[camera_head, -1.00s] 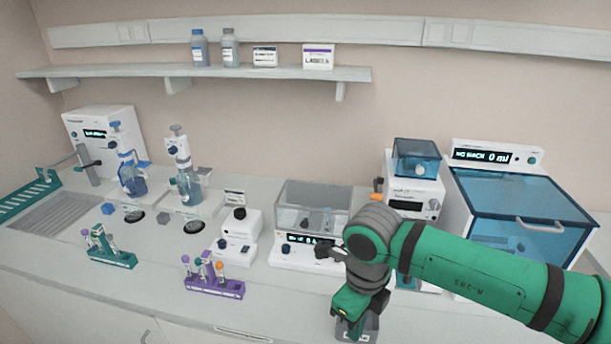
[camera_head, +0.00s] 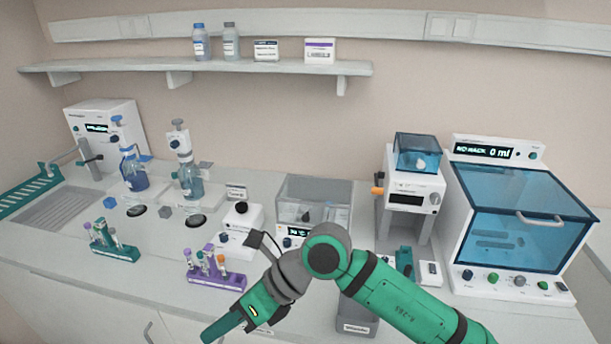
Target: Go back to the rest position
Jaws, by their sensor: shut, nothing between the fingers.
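My green arm reaches in from the bottom right of the head view. My gripper (camera_head: 205,338) is at its lower left end, over the front part of the bench, below the purple rack and clear of it. The fingers look closed together and hold nothing. The purple tube rack (camera_head: 216,280) stands just above it with several capped tubes. The teal tube rack (camera_head: 115,248) stands further left, also with several tubes.
A grey bin (camera_head: 358,318) is beside my forearm. A blue-lidded machine (camera_head: 520,222) stands at the right. A glass-walled unit (camera_head: 313,200) is partly hidden behind my elbow. Two dispenser bottles (camera_head: 133,172) (camera_head: 192,182) stand at the back left.

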